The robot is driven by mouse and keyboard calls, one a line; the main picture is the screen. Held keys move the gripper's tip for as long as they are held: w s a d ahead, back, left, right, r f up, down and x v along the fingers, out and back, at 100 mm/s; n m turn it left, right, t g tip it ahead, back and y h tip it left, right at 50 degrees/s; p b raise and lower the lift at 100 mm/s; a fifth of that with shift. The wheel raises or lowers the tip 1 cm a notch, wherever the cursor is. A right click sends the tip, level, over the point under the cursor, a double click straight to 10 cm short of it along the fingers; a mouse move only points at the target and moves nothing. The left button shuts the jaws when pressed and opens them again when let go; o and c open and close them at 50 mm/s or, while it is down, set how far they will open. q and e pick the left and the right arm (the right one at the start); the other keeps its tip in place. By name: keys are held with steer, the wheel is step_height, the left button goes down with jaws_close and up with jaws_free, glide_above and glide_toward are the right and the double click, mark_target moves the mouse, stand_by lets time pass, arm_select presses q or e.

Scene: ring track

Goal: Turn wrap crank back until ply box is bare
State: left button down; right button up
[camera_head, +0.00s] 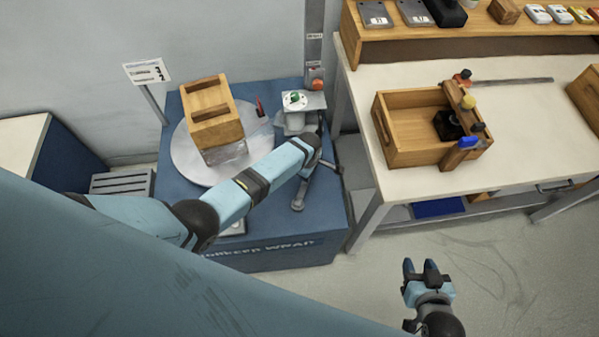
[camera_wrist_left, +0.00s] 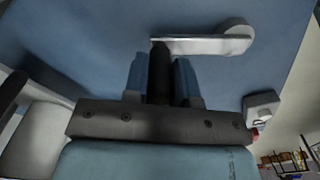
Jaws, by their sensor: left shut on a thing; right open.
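The ply box (camera_head: 213,113) stands on the pale round turntable (camera_head: 185,160) of the blue wrapping machine (camera_head: 290,250). Clear film (camera_head: 228,154) shows around the box's lower part, and its upper wood looks bare. The metal wrap crank (camera_head: 299,195) is at the machine's right side; its arm also shows in the left wrist view (camera_wrist_left: 205,45). My left gripper (camera_wrist_left: 161,68) is shut on the crank's dark handle (camera_wrist_left: 160,80); my own wrist mostly hides this grip in the head view. My right gripper (camera_head: 421,268) is open and empty above the floor, lower right.
A film post (camera_head: 314,40) with a green-topped unit (camera_head: 295,100) stands beside the turntable. On the right, a white workbench (camera_head: 520,130) bears a wooden crate (camera_head: 415,150) with tools. The floor around my right gripper is clear.

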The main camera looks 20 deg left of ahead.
arm_select(q)
steer(key=shift+d, duration=0.25)
arm_select(e)
steer(key=shift+w+a+f, duration=0.1)
steer(key=shift+w+a, duration=0.05)
steer(key=shift+a, duration=0.25)
arm_select(q)
steer(key=c, duration=0.9)
jaws_free()
step_height(320, 180, up, 14)
steer(key=shift+s+f+p, duration=0.1)
steer(key=shift+p, duration=0.6)
arm_select(e)
steer(key=shift+d+r, duration=0.15)
steer(key=shift+r, duration=0.6)
